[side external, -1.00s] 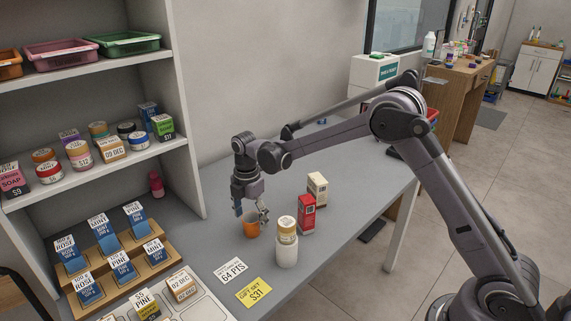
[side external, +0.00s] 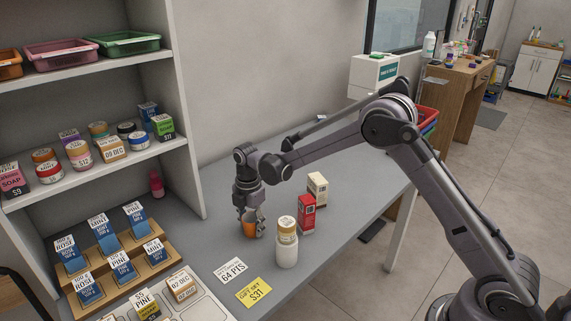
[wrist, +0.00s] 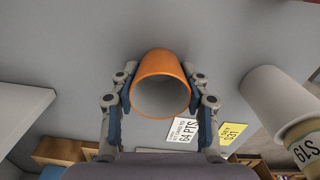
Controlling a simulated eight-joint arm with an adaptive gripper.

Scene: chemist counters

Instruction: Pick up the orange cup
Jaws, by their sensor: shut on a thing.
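The orange cup (side external: 248,230) stands on the grey counter, left of a white jar. My gripper (side external: 251,226) is over it, pointing down, with its fingers on the cup's sides. In the wrist view the orange cup (wrist: 160,84) sits between the two fingers of my gripper (wrist: 160,92), its open mouth toward the camera. The fingers are shut on it from both sides. Its base is partly hidden, and I cannot tell whether it touches the counter.
The white jar with a tan lid (side external: 287,250) stands close right of the cup. A red box (side external: 306,214) and a cream box (side external: 317,188) stand behind it. A white card (side external: 231,269) and a yellow card (side external: 254,292) lie in front. The shelf unit (side external: 187,140) is at left.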

